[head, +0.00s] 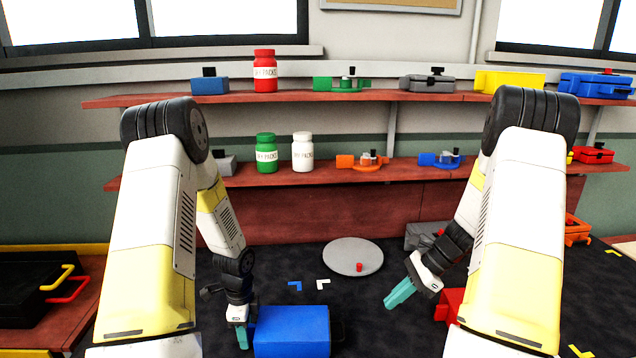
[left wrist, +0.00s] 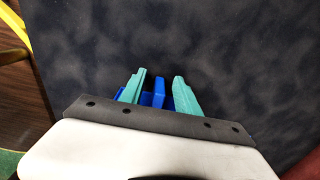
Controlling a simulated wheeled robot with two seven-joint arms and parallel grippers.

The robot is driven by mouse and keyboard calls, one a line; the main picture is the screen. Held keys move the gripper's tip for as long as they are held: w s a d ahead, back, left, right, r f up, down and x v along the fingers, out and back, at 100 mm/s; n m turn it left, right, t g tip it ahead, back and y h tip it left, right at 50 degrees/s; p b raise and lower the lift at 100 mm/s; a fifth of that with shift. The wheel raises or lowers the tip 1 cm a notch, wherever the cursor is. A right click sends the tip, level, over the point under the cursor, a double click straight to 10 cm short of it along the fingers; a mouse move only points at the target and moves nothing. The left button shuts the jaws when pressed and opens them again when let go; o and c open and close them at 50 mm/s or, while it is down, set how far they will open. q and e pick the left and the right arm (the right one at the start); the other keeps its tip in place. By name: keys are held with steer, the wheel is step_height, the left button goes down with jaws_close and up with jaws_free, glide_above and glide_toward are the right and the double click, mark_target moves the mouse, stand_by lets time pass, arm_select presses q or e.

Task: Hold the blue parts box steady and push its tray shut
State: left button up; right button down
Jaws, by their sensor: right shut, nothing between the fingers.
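The blue parts box (head: 291,332) sits on the dark table mat at the bottom of the head view, its smooth top and front showing. My left gripper (head: 243,337) points down at the box's left end. In the left wrist view its teal fingers (left wrist: 160,92) stand apart on either side of a narrow blue piece (left wrist: 159,93), with small gaps showing. My right gripper (head: 392,302) is shut and empty above the mat, to the right of the box and apart from it. I cannot make out the tray or how far out it is.
A round grey disc (head: 353,257) with a small red piece lies behind the box. Red (head: 449,305) and grey (head: 421,235) boxes lie near my right arm. Shelves (head: 340,174) with bottles and boxes stand behind. The mat between box and right gripper looks clear.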

arm_select(q)
steer(key=shift+r, duration=0.1)
